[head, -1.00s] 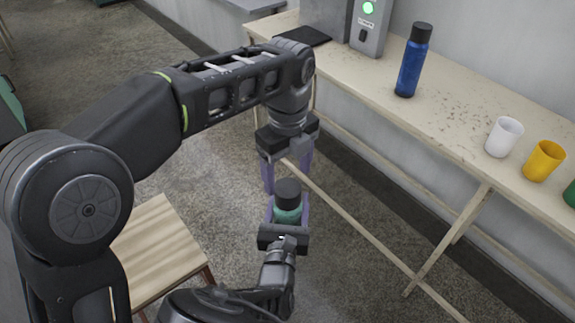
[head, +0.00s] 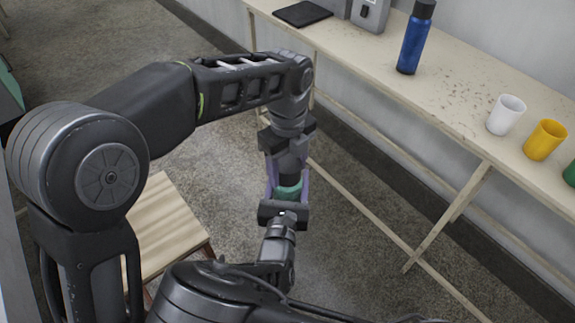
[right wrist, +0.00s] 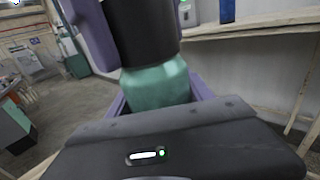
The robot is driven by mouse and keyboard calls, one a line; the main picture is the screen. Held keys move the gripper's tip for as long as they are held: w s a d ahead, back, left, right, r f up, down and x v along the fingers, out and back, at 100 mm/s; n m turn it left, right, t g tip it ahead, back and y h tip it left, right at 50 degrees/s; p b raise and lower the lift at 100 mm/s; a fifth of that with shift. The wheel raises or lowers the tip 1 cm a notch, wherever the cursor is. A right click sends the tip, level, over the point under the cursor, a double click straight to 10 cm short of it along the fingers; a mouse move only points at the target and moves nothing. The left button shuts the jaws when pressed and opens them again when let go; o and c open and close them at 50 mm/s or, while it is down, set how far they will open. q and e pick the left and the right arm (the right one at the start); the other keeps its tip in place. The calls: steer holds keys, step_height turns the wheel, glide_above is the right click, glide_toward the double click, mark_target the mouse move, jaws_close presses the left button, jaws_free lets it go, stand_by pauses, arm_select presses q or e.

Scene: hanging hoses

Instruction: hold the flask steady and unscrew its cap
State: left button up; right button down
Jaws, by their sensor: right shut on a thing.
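The flask is green with a black cap. In the head view only part of its green body (head: 289,191) shows between the purple fingers of my right gripper (head: 287,195), which is shut on it from below. In the right wrist view the green body (right wrist: 155,84) stands between those fingers, with the black cap (right wrist: 142,35) above. My left gripper (head: 289,172) points down over the cap and hides most of it in the head view. In the right wrist view its purple fingers (right wrist: 138,28) are on both sides of the cap; whether they press on it I cannot tell.
A long bench (head: 455,120) along the wall carries a blue bottle (head: 414,42), a white cup (head: 506,114), a yellow cup (head: 545,139) and a black flat pad (head: 302,14). A wooden stool (head: 165,225) stands at the left, near my left arm. Open floor lies beneath the grippers.

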arm_select(q)
steer(key=c, duration=1.1)
steer(key=shift+o, duration=0.2)
steer(key=n, duration=1.8)
steer(key=shift+r, duration=0.1)
steer(key=n, duration=0.8)
steer(key=shift+n, duration=0.3)
steer(key=o, duration=1.5)
